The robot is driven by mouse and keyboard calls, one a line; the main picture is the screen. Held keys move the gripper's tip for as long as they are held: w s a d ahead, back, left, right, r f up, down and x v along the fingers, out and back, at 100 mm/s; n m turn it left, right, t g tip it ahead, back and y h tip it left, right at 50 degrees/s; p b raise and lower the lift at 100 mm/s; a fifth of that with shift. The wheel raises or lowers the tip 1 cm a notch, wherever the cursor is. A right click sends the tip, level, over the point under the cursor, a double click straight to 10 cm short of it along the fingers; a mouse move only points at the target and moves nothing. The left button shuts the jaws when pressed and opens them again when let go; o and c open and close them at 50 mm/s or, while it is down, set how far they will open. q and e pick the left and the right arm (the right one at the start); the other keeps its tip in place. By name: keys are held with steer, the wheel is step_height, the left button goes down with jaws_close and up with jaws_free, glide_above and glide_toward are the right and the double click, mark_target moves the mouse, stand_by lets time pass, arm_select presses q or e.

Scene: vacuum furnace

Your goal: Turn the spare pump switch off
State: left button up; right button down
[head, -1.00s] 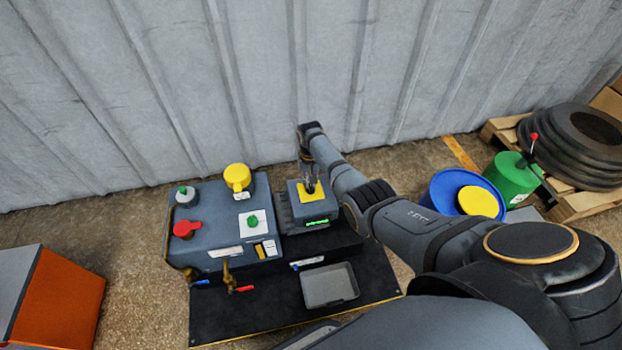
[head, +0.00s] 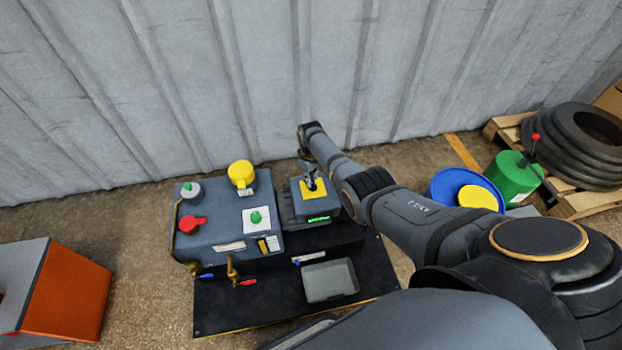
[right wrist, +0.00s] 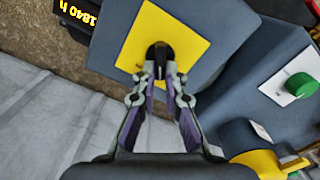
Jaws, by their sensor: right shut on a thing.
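A grey box (head: 334,207) with a green-lit display carries a yellow square plate (head: 320,193). In the right wrist view a black knob (right wrist: 158,53) stands in the middle of the yellow plate (right wrist: 193,45). I take this knob for the spare pump switch; no name for it is readable. My right gripper (head: 311,184) is over the plate. In the right wrist view the right gripper's fingertips (right wrist: 160,76) are closed on the knob. The fingers hide part of the knob, and its setting is hard to read. My left gripper is not in view.
Left of the box, a larger grey unit (head: 220,230) bears a red handle (head: 192,225), a yellow knob (head: 241,174) and green knobs (head: 256,217). A grey tray (head: 331,281) lies in front. An orange cabinet (head: 66,296) stands left; a corrugated wall rises behind.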

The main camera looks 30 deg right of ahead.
stand_by(0.4)
steer(key=c, duration=1.5)
jaws_free()
steer(key=shift+o, duration=0.4)
step_height(320, 180, up, 12)
